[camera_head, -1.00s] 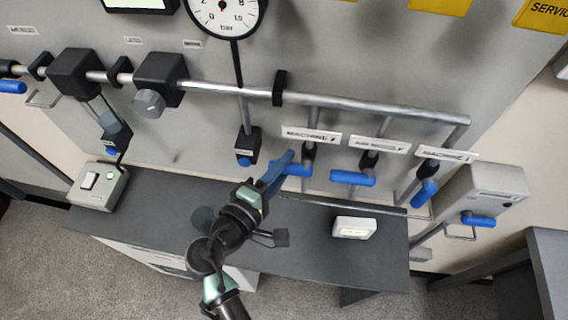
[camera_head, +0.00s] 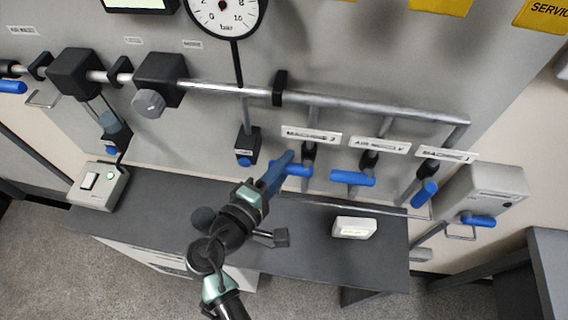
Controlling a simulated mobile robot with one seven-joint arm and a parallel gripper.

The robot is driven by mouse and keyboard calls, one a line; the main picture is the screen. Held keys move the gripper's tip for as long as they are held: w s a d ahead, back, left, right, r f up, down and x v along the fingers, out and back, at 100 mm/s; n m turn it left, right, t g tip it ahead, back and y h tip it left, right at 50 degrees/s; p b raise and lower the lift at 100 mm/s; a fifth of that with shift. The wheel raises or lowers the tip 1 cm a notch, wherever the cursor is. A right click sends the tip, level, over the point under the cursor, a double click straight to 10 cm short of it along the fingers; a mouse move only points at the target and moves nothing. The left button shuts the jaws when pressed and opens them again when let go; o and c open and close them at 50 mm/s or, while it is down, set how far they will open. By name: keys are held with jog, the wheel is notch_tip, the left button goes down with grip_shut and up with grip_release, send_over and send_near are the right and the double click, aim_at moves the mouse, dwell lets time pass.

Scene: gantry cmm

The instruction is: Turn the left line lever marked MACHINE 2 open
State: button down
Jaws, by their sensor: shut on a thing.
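The MACHINE 2 label (camera_head: 311,135) is a white plate on the leftmost of three drop lines below the horizontal pipe. Under it is a blue lever (camera_head: 298,170) on a dark valve, lying roughly sideways across its line. My gripper (camera_head: 286,162) reaches up from below with its blue fingers at the left end of this lever. It is shut on the lever, though the fingers partly hide the grip itself.
The middle line's blue lever (camera_head: 352,178) lies sideways. The MACHINE 1 lever (camera_head: 425,193) is slanted. A dark bench (camera_head: 180,205) below carries a white box (camera_head: 354,227) and a switch box (camera_head: 99,186). A pressure gauge (camera_head: 226,12) hangs above.

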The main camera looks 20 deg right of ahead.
jog(key=shift+f, duration=0.1)
jog(key=n+b, duration=0.1)
jog(key=f+n+h+b, duration=0.1)
jog(key=shift+f+n+h+b, duration=0.25)
jog(key=shift+n+h+b, duration=0.05)
jog(key=shift+b, duration=0.05)
jog(key=shift+s+d+f+n+t+h+b, duration=0.4)
jog(key=shift+n+t+b, duration=0.55)
jog(key=shift+n, duration=1.15)
jog(key=shift+s+d+f+n+t+h+b, duration=0.25)
jog(key=shift+d+f+n+t+b, duration=0.55)
jog(key=shift+n, duration=1.3)
jog(key=shift+s+d+f+n+t+h+b, duration=0.25)
jog(key=shift+n+t+b, duration=0.75)
jog(key=shift+n, duration=1.1)
jog(key=shift+a+r, duration=0.1)
jog(key=shift+r, duration=0.1)
jog(key=c, duration=0.6)
grip_release()
